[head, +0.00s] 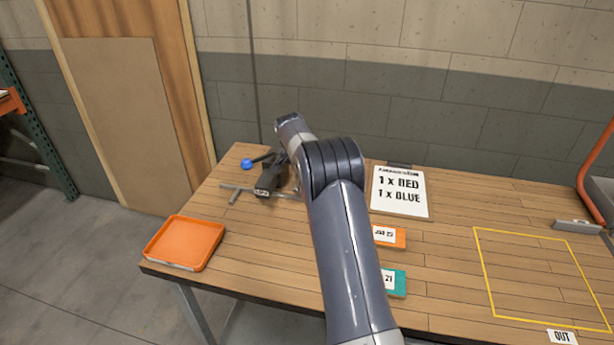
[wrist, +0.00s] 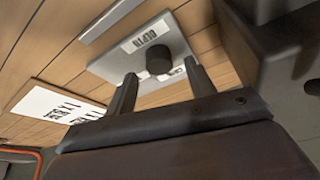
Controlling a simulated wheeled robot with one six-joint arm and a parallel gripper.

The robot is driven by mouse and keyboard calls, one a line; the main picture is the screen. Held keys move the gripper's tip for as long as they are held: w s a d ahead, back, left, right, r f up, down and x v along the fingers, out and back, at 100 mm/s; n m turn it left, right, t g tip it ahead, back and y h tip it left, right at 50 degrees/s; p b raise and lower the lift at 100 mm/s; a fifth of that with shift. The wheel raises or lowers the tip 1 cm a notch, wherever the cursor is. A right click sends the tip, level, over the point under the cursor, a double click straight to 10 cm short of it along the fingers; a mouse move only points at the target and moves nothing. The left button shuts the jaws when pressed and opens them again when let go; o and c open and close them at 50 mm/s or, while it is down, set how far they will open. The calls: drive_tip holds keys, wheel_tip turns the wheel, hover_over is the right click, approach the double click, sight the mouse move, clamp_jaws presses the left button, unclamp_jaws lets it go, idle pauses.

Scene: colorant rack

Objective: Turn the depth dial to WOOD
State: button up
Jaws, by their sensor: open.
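The depth dial (wrist: 158,61) is a dark round knob on a light grey plate (wrist: 112,66) in the wrist view. A white label reading DEPTH (wrist: 146,38) lies beside it. A second label (wrist: 176,76) by the knob is partly hidden, and I cannot read the setting. My gripper (wrist: 160,70) is open and empty, its two dark fingers apart on either side of the knob in the picture. I cannot tell whether the fingertips reach around the knob or stop short of it. In the head view the dial does not show clearly, and my arm covers part of the table.
A dark device (head: 270,180) with a blue ball (head: 247,164) stands at the table's back left. An orange tray (head: 154,243) sits front left. A white sign (head: 400,193), an orange block (head: 398,238) and a teal block (head: 397,283) lie right of my arm. The yellow-outlined area (head: 480,252) is empty.

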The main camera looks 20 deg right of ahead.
drive_tip(key=v, duration=0.9)
drive_tip(key=shift+b, duration=0.35)
drive_tip(key=shift+s+f, duration=0.1)
drive_tip(key=p+x, duration=0.1)
drive_tip(key=x, duration=1)
